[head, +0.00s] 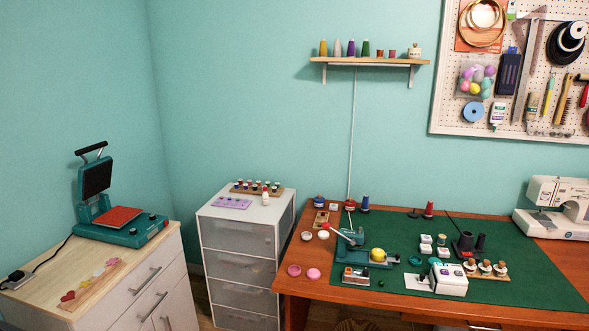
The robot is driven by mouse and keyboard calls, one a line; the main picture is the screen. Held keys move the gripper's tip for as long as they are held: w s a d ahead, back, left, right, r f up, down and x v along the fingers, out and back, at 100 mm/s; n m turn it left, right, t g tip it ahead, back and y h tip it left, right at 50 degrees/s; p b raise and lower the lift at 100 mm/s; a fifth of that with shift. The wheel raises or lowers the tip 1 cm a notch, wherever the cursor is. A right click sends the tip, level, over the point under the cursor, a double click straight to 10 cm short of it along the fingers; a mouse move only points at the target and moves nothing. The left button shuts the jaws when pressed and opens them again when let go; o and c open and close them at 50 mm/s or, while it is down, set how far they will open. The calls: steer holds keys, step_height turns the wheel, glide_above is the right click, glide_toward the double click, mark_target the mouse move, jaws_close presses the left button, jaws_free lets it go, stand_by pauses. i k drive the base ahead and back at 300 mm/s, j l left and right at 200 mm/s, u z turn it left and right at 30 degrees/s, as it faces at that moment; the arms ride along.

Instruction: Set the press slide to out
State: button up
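A small teal hand press (351,237) with a pale lever stands on the green mat near the left end of the wooden table. A teal base strip (379,264) reaches right from it and carries a round yellow piece (378,254). The yellow piece sits to the right of the press body. I cannot tell the slide's exact position at this size. A larger teal heat press (121,220) with a red pad (117,217) stands on the cabinet at the left, its dark upper plate (95,178) raised. My gripper is not in view.
A white and grey box-like device (449,279), dark cylinders (466,243) and small jars crowd the green mat (520,291). A drawer unit (238,235) stands left of the table, a sewing machine (556,205) at right.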

mark_target(398, 255)
steer(key=k+l, duration=0.1)
steer(key=l, duration=0.15)
steer(key=i+l, duration=0.1)
steer(key=i, duration=0.5)
steer(key=i+l+u, duration=0.1)
steer(key=i, duration=0.5)
